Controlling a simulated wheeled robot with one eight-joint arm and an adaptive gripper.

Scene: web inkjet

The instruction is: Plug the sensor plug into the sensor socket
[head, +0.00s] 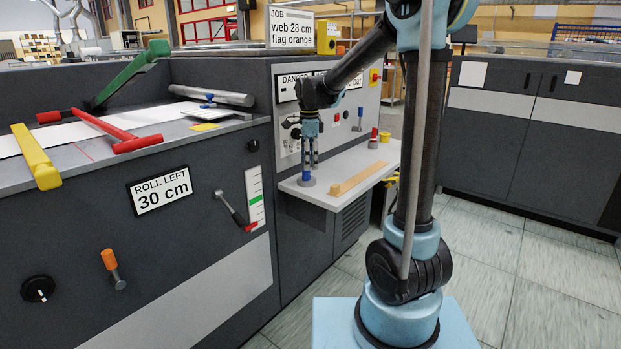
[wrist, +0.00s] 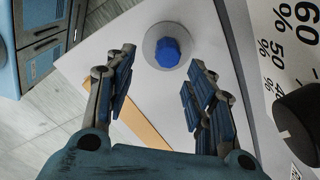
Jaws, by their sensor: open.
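A blue faceted piece on a round grey base (head: 307,181) stands upright on the white shelf (head: 345,188) by the machine's control panel; it looks like the sensor plug, but no label shows. In the wrist view the blue piece (wrist: 168,53) lies beyond my two fingertips, roughly midway between them. My gripper (head: 310,165) points down over it in the head view. It is open, with nothing between its fingers (wrist: 160,85). The control panel (head: 345,115) has several small fittings; I cannot tell which is the sensor socket.
A wooden strip (head: 356,179) lies on the shelf, right of the blue piece. In the wrist view a black knob (wrist: 300,120) with a percent scale is close on the right. Tiled floor lies beyond the shelf edge.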

